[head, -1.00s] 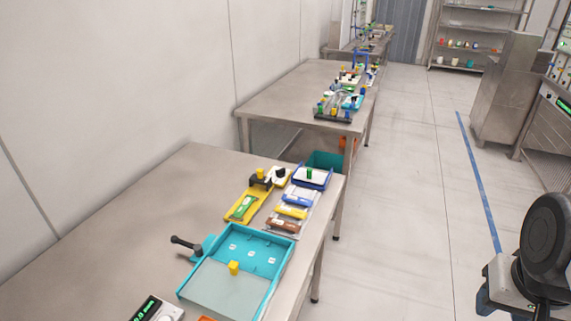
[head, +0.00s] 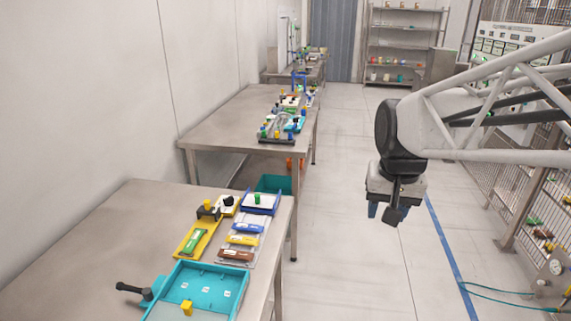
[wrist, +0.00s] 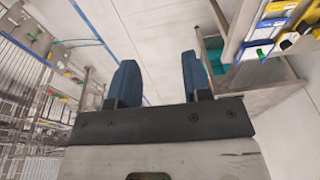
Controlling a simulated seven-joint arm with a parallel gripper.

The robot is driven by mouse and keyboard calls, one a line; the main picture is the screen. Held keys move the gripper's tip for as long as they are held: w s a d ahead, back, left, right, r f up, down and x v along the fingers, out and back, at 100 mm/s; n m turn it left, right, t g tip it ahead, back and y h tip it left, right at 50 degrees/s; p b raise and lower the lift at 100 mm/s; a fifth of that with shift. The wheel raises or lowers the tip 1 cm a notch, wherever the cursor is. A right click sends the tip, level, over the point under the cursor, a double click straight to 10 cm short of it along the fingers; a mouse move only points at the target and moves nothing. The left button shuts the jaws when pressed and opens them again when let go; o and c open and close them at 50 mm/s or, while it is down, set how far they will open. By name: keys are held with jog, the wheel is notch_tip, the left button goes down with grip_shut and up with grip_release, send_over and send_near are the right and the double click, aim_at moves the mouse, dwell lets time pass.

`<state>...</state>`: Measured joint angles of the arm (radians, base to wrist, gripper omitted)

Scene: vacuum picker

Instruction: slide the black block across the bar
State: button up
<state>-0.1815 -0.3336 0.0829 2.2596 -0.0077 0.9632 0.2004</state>
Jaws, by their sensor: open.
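A small black block (head: 208,214) with a yellow knob on top is at the far end of a yellow base (head: 187,243) on the near table. A second black piece (head: 227,202) lies beside it on a white and yellow plate. I cannot tell for sure which part is the bar. My gripper (head: 389,212) hangs over the open floor to the right of the table, well apart from these things. Its two blue fingers are open and empty in the wrist view (wrist: 158,70).
The near table (head: 110,235) also holds a blue tray (head: 272,207), several coloured blocks and a teal tray (head: 241,284) with a yellow cube. A teal bin (head: 273,184) is behind it. A second table (head: 225,120) stands farther back.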

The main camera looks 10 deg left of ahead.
jog(key=w+a, duration=1)
jog(key=w, duration=0.1)
jog(key=g, duration=0.2)
send_over(207, 202)
jog(key=f, duration=1.7)
jog(key=shift+s+d, duration=0.1)
jog(key=shift+d, duration=0.25)
jog(key=shift+a+f, duration=0.15)
jog(key=shift+a, duration=0.2)
jog(key=shift+f, duration=0.15)
jog(key=shift+f, duration=3.75)
grip_shut()
